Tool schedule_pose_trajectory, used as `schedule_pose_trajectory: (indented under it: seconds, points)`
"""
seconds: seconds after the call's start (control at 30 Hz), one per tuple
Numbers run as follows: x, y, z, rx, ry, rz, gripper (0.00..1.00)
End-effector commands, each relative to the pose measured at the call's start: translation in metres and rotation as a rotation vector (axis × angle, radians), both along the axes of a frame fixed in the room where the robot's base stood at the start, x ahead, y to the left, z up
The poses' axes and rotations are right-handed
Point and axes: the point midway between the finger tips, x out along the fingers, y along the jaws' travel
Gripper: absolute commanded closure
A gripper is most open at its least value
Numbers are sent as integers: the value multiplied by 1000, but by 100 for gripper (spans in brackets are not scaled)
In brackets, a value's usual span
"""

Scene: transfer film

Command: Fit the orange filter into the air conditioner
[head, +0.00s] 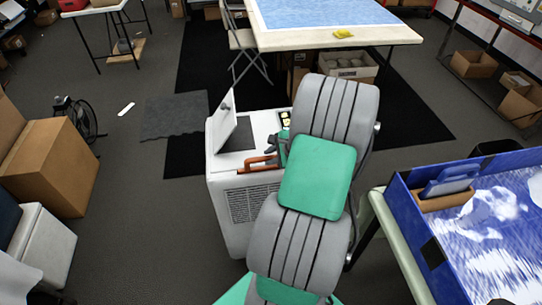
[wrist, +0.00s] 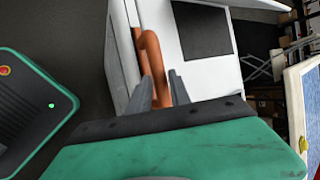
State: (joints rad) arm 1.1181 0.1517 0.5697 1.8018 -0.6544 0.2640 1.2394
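The white air conditioner (head: 228,185) stands on the floor left of my arm, its lid (head: 224,122) raised. It also fills the upper middle of the wrist view (wrist: 205,75). The orange filter (head: 262,164) shows at the front top edge of the unit, with a looped handle. In the wrist view the filter (wrist: 152,52) runs between the two grey fingers of my gripper (wrist: 160,85), which appear closed on its handle. How deep the filter sits in the unit I cannot tell. In the head view my arm hides the unit's right side.
A table (head: 400,35) with a blue top stands behind, a yellow item (head: 343,33) on its edge. A blue-walled bin (head: 425,240) is close on the right. Cardboard boxes (head: 45,150) are on the left. The floor left of the unit is mostly clear.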

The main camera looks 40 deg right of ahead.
Motion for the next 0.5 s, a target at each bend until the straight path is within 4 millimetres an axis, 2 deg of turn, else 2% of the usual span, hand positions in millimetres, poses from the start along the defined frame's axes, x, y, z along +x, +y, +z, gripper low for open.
schedule_pose_trajectory:
  seconds: [0.03,0.23,0.5]
  points:
    - [0,0,1,0,0,0,71]
    - [0,0,0,0,0,0,56]
    - [-2,0,2,-1,0,-1,56]
